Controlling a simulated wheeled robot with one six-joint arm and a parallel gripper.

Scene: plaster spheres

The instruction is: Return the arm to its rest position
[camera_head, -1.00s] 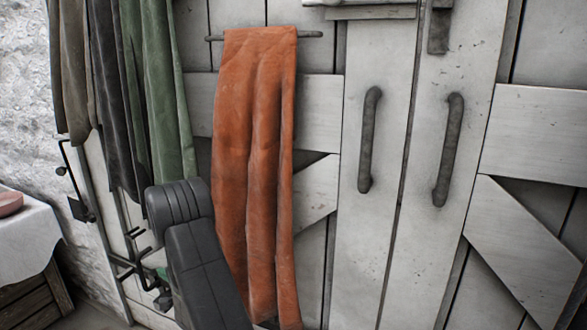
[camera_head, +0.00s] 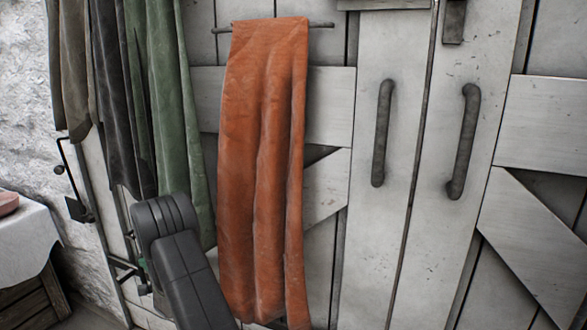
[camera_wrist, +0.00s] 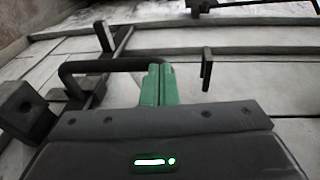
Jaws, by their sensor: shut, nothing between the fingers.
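My gripper (camera_wrist: 158,72) shows in the wrist view as two green fingers pressed together, with nothing between them. Behind the fingers is a dark curved bar in front of pale boards. In the head view my dark arm link stands at the lower left, in front of the green cloth and beside the orange cloth.
An orange cloth (camera_head: 262,160) hangs from a bar on white plank doors with two dark handles (camera_head: 383,132). Green (camera_head: 165,95) and dark cloths hang at left. A white-covered table (camera_head: 25,240) stands at the far left edge.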

